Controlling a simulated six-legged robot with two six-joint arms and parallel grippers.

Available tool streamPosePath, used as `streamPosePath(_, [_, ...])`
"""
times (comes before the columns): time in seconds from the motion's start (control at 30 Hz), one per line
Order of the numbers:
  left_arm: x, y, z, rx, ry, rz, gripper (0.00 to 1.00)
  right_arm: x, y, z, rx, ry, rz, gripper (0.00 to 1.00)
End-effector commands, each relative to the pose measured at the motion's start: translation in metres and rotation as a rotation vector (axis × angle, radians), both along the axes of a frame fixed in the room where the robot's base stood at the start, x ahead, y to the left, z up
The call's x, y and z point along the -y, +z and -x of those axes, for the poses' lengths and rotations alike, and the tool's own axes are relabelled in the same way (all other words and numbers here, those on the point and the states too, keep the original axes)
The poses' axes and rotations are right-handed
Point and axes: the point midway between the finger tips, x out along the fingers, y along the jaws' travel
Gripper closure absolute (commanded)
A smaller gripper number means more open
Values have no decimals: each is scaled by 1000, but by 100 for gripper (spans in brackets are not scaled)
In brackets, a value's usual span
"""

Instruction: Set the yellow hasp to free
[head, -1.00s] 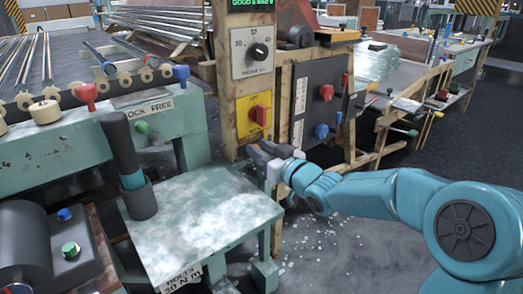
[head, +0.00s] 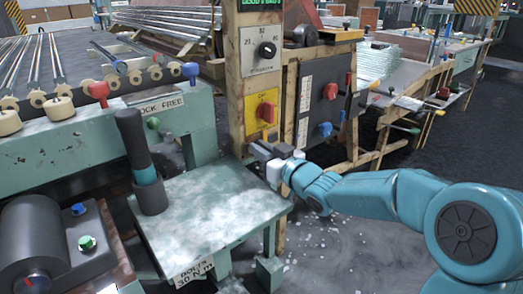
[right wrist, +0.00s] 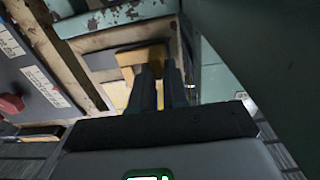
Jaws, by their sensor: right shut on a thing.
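In the right wrist view a yellow piece (right wrist: 140,57), which looks like the hasp, lies at the dark fingers of my right gripper (right wrist: 160,75), against a worn pale frame. The fingers are close together and shut on it, and they hide part of it. In the head view my right gripper (head: 258,150) is at the wooden post (head: 238,105), just below a yellow plate with a red knob (head: 266,112). I cannot make out the hasp there. A label reading LOCK FREE (head: 158,106) is on the green machine at left. My left gripper is not in view.
A dark panel (head: 322,105) with red and blue knobs stands right of the post. A green table (head: 215,210) with a dark upright cylinder (head: 133,140) is in front of it at left. Open floor (head: 350,245) lies at the lower right, partly littered with pale bits.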

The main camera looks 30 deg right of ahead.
Motion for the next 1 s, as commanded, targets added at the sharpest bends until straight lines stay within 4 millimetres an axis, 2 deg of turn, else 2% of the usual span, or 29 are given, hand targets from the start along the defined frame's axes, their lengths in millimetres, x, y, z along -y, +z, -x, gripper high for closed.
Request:
streamPosePath(0.03, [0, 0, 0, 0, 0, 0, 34, -5, 0, -1, 1, 13, -1, 100])
streamPosePath(0.2, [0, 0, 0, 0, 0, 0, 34, -4, 0, -1, 1, 16, -2, 100])
streamPosePath(0.23, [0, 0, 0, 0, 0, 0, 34, -4, 0, -1, 1, 17, -2, 79])
streamPosePath(0.3, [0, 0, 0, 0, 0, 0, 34, -3, -1, -1, 1, 17, -1, 60])
streamPosePath(0.67, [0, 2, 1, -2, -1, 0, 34, 0, 0, 5, -1, 9, -1, 60])
streamPosePath(0.77, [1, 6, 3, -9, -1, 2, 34, 2, 2, 19, 0, 7, 0, 60])
streamPosePath(1.0, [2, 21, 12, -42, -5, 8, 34, 6, 2, 81, -2, 4, -2, 60])
